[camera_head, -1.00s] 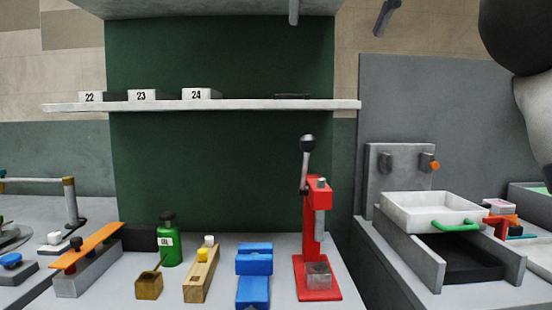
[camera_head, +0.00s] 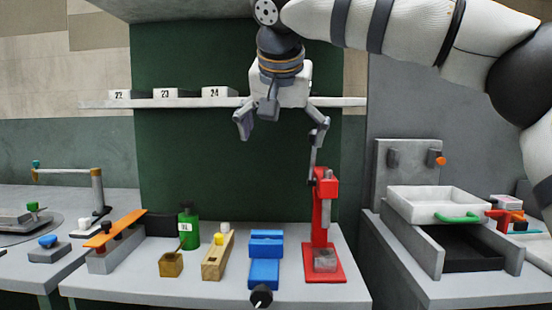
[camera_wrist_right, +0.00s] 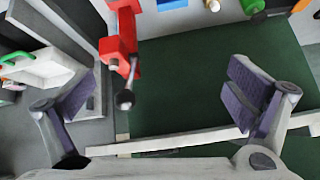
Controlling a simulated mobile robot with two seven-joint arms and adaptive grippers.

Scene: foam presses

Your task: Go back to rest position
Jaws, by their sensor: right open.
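My right gripper (camera_head: 281,128) is open and empty in the head view. It hangs in front of the shelf, above the red press, with its fingers spread wide and pointing down. In the right wrist view its two fingers (camera_wrist_right: 165,108) stand far apart with nothing between them. The red press (camera_head: 322,215) stands upright on the table below and right of the gripper. Its lever with a dark knob is by the right fingertip in the head view; I cannot tell whether they touch. The press also shows in the right wrist view (camera_wrist_right: 119,42). My left gripper is not in view.
A white shelf (camera_head: 190,103) carries boxes marked 22, 23 and 24. On the table are a blue vise (camera_head: 265,258), a wooden block (camera_head: 217,257), a green bottle (camera_head: 188,229) and an orange lever (camera_head: 115,228). A white tray (camera_head: 436,204) stands at right.

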